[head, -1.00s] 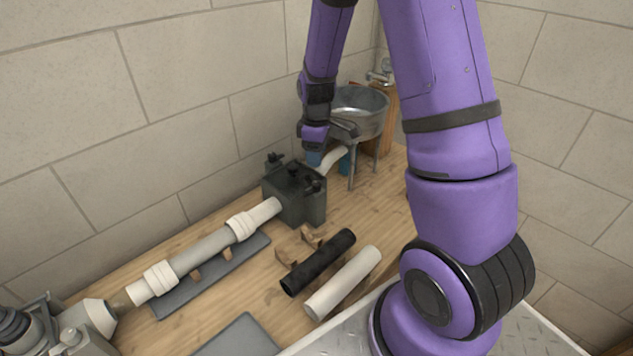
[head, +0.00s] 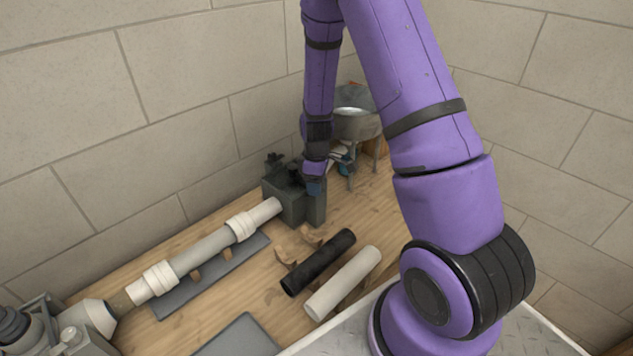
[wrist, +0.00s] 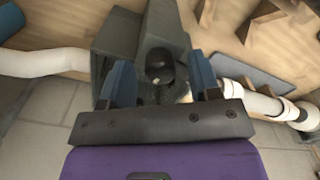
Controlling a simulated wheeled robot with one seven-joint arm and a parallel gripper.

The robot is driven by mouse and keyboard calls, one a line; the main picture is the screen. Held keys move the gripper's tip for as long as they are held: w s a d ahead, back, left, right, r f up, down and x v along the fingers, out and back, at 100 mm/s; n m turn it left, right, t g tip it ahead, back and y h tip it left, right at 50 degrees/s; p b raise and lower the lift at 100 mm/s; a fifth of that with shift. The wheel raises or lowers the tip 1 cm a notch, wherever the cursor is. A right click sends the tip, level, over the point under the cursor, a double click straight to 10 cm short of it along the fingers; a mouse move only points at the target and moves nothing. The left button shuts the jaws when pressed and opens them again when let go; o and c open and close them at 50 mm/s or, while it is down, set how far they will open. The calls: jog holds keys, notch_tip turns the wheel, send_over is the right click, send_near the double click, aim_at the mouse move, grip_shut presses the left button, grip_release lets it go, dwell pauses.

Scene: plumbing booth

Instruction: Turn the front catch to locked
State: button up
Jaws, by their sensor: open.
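A dark grey box (head: 292,206) stands on the bench with a pipe joined to each side. It has black catches on top, one of them at the back left (head: 274,160). In the wrist view a dark round-headed catch (wrist: 160,66) sits between the blue fingers of my gripper (wrist: 162,84), with a gap on each side. My gripper is open and over the box. In the head view my arm hides the catch near the gripper, and I cannot tell whether it stands at locked.
White pipe (head: 205,247) runs left from the box over a grey support plate (head: 215,277). A loose black pipe (head: 318,262) and a loose white pipe (head: 343,283) lie in front. A metal basin (head: 355,120) stands behind, right of the box.

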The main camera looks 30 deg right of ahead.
jog(key=shift+c, duration=0.2)
jog(key=c, duration=0.9)
jog(key=shift+m, duration=0.3)
jog(key=m, duration=0.3)
jog(key=shift+m, duration=0.3)
jog(key=m, duration=0.3)
jog(key=shift+m, duration=0.3)
jog(key=m, duration=0.3)
jog(key=shift+m, duration=2.2)
